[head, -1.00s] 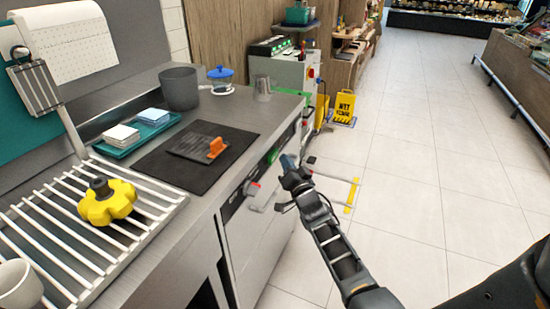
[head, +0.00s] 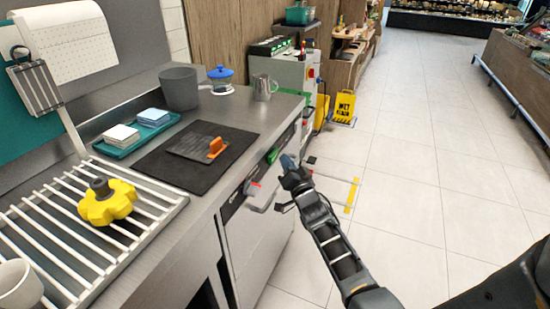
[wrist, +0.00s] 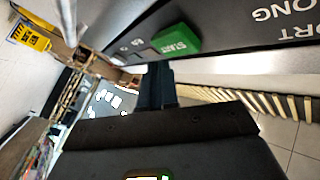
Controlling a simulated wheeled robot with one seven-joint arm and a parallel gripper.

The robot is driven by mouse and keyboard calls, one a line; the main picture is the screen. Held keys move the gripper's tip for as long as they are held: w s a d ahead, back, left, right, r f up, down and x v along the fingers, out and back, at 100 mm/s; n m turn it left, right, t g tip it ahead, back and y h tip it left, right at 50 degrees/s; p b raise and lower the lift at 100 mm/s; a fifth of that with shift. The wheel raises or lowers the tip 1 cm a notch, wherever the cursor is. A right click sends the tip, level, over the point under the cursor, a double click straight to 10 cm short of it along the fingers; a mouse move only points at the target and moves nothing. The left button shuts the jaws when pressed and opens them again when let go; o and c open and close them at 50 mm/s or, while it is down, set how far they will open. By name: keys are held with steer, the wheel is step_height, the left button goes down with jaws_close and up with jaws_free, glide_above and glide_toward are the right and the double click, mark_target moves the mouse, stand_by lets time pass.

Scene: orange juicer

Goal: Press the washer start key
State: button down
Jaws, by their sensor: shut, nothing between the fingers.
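The washer (head: 262,238) is set under the steel counter, with a dark control strip along its top edge. Its green start key (head: 272,156) shows on that strip, and its lettering is upside down in the wrist view (wrist: 177,40). My gripper (head: 287,161) is shut and empty, just right of the green key in the head view. In the wrist view the dark fingers (wrist: 157,85) are below the key and point toward the strip's edge. I cannot tell whether the fingertips touch the key.
A grey handle with a red mark (head: 260,195) juts from the washer front, near my gripper. The tiled floor (head: 420,190) at right is clear.

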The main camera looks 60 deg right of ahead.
steer(key=shift+w, duration=0.1)
steer(key=shift+w, duration=0.35)
steer(key=shift+w+b, duration=0.5)
steer(key=shift+b, duration=0.05)
stand_by(0.8)
steer(key=shift+s+r, duration=0.1)
steer(key=shift+s+p, duration=0.65)
steer(key=shift+s, duration=0.2)
steer(key=shift+s+d+p, duration=0.2)
steer(key=shift+s+p, duration=1.35)
steer(key=shift+s, duration=0.95)
